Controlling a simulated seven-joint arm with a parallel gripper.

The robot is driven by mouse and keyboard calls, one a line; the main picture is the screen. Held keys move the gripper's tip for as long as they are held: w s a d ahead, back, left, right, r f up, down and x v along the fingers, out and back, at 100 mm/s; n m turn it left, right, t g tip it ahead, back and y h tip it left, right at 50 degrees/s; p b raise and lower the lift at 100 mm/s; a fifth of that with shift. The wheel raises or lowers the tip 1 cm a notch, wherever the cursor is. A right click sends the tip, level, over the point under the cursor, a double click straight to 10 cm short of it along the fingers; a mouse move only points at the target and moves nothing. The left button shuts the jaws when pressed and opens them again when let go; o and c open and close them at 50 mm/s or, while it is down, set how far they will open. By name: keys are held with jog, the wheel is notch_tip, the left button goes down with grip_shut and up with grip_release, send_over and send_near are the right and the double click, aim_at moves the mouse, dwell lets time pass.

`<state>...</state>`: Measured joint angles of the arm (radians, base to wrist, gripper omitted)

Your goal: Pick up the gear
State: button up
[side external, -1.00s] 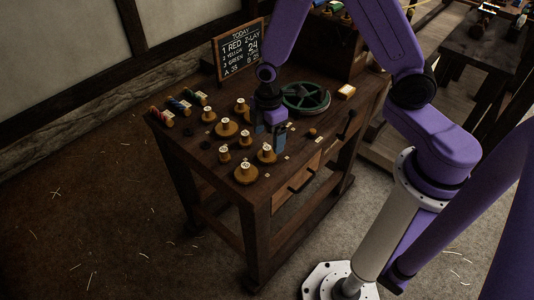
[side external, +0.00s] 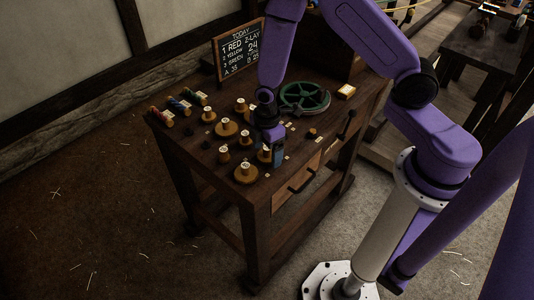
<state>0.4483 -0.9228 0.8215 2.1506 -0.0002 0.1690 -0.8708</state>
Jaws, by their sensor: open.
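Several tan wooden gear-like pieces with pale tops stand on the dark wooden table in the side external view. One gear (side external: 264,154) is partly hidden behind my gripper (side external: 275,157). My gripper points down over the front right of this group, close to that gear. It is open, and I see nothing held in it. Whether the fingers are around the gear or beside it I cannot tell. Other gears near it are a wide one (side external: 246,175) in front and another (side external: 226,128) behind to the left.
A green spoked wheel (side external: 304,93) lies behind my gripper. Colored spools (side external: 180,105) lie at the left edge of the table (side external: 218,187). A chalkboard (side external: 239,52) stands at the back. A lever (side external: 347,124) and a small lit box (side external: 346,91) are at the right.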

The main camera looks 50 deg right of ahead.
aim_at(266, 148)
jog(key=c, duration=1)
jog(key=shift+r, duration=0.15)
jog(key=shift+r, duration=1.45)
jog(key=s+d+r, duration=0.2)
jog(key=s+r, duration=1.1)
jog(key=r, duration=0.1)
jog(key=shift+s+d, duration=0.35)
jog(key=shift+d, duration=0.05)
